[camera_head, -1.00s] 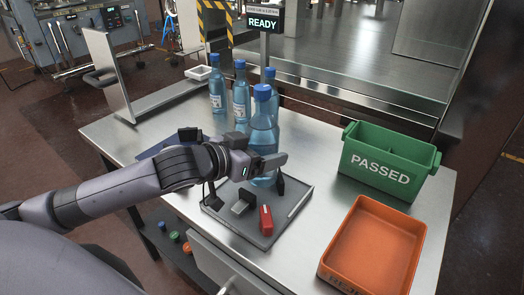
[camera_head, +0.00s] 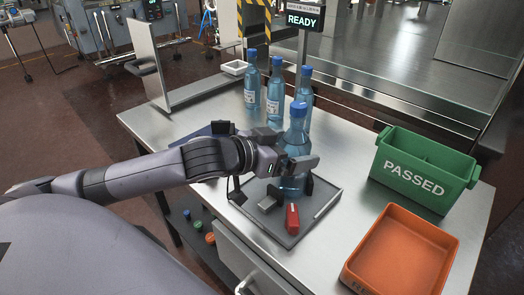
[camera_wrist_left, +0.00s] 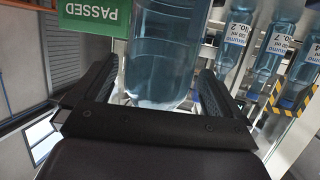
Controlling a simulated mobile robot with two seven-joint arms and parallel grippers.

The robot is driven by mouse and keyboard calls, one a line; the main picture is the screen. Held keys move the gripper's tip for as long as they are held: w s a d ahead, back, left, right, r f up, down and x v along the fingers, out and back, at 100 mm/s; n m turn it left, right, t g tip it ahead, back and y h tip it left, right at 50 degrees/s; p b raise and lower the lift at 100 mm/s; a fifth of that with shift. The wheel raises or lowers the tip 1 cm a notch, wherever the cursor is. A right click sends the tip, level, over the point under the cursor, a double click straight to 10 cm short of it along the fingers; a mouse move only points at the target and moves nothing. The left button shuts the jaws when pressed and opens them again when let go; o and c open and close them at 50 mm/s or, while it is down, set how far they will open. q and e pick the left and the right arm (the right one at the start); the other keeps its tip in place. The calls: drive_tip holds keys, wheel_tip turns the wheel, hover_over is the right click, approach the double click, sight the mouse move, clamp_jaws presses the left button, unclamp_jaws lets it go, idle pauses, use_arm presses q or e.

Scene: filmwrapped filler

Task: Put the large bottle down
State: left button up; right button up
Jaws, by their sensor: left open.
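The large bottle (camera_head: 297,137), clear blue with a blue cap, stands upright at the back of the grey tray (camera_head: 322,211) in the head view. My left gripper (camera_head: 291,168) is at its lower part, with a finger on either side. In the left wrist view the bottle (camera_wrist_left: 162,55) fills the space between the open fingers of the left gripper (camera_wrist_left: 160,95). Whether the fingers touch it I cannot tell. The gripper hides part of the bottle in the head view. My right gripper is not in view.
Several smaller labelled bottles (camera_head: 274,90) stand behind. A green PASSED bin (camera_head: 412,183) and an orange bin (camera_head: 395,262) are to the right. A READY sign (camera_head: 303,20) stands at the back.

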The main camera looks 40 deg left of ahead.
use_arm(q)
drive_tip(key=p+v, duration=0.2)
drive_tip(key=v, duration=0.9)
idle(0.6)
idle(0.7)
